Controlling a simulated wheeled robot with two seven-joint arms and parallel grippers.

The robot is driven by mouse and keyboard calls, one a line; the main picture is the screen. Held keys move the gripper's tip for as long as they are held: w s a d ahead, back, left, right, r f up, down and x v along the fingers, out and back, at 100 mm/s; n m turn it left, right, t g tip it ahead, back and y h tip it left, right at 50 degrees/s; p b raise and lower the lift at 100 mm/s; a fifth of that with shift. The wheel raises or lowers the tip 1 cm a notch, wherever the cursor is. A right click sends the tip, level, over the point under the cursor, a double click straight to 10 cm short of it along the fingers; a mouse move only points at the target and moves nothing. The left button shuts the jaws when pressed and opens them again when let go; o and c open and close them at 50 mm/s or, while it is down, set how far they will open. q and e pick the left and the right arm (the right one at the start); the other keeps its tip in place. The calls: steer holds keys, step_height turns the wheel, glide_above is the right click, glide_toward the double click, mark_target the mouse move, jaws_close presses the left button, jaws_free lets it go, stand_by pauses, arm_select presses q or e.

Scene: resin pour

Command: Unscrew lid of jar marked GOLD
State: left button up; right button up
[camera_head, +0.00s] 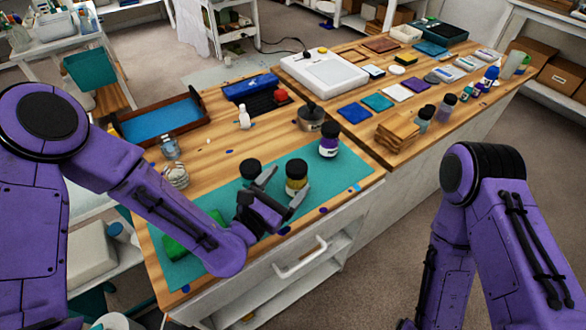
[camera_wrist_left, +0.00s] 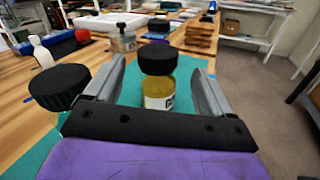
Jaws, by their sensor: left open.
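The jar with gold-yellow contents (camera_head: 297,183) stands upright on the teal mat (camera_head: 190,270), with its black lid (camera_head: 297,167) on top. In the left wrist view the yellow jar (camera_wrist_left: 158,92) and its lid (camera_wrist_left: 157,60) lie between my left fingers, with gaps on both sides. Its pale label is too small to read. My left gripper (camera_head: 286,184) is open and empty, close beside the jar on its near left. A second black-lidded jar (camera_head: 250,168) stands just left of it, partly hidden by the gripper. My right gripper is outside the views.
A purple jar (camera_head: 329,147) stands behind and to the right. A metal can (camera_head: 311,118), a white bottle (camera_head: 244,118) and a blue-lined tray (camera_head: 165,118) are farther back. A green item (camera_head: 175,248) lies near the mat's front left. The mat's front middle is mostly clear.

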mark_target(300, 167)
arm_select(q)
steer(key=p+x, duration=0.2)
steer(key=x, duration=0.4)
steer(key=shift+w+a+p, duration=0.15)
steer(key=shift+p, duration=0.2)
steer(key=shift+w, duration=0.1)
steer(key=c, duration=1.1)
